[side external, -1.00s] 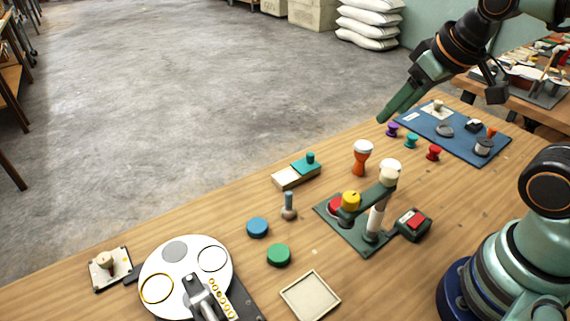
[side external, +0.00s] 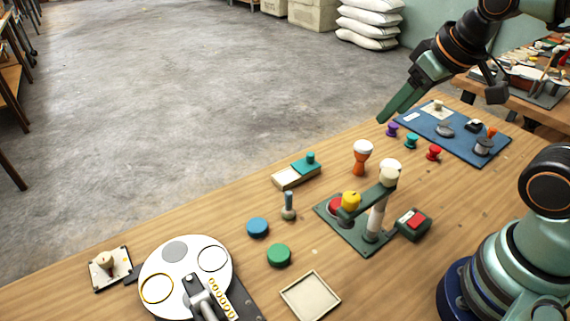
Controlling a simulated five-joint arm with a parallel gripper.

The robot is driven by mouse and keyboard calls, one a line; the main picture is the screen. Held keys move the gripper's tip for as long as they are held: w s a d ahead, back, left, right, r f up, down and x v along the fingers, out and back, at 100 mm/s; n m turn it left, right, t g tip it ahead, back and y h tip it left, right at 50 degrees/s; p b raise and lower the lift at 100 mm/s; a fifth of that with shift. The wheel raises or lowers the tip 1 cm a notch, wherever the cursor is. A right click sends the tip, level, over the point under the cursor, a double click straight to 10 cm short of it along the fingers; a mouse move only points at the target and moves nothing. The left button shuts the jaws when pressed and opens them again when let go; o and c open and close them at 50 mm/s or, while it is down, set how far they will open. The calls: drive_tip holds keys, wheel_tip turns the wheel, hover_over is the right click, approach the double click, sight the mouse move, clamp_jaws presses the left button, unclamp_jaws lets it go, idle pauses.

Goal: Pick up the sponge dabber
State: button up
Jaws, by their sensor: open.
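A cream knob (side external: 105,261) stands on a stained white tile at the far left. I cannot tell for sure which of the two is the sponge dabber. My gripper (side external: 388,113) is open and empty at the upper right. It is raised near the table's far edge, behind the purple knob, and well apart from both. Its fingers overlap in this view.
Blue (side external: 257,227) and green (side external: 279,255) discs lie in front. A white turntable (side external: 180,258), a square tray (side external: 310,297) and a blue mat (side external: 470,140) surround them.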

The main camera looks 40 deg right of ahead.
idle(0.4)
drive_tip(key=m+g, duration=0.6)
drive_tip(key=m, duration=0.9)
approach(289, 192)
drive_tip(key=shift+s+a+f, duration=0.25)
drive_tip(key=shift+a+f, duration=0.05)
drive_tip(key=shift+a, duration=0.15)
wheel_tip(289, 192, down, 6)
drive_tip(key=shift+f, duration=0.15)
drive_tip(key=shift+d+f, duration=0.2)
drive_tip(key=shift+f, duration=1.05)
drive_tip(key=shift+d+f, duration=0.2)
drive_tip(key=shift+f, duration=1.1)
clamp_jaws()
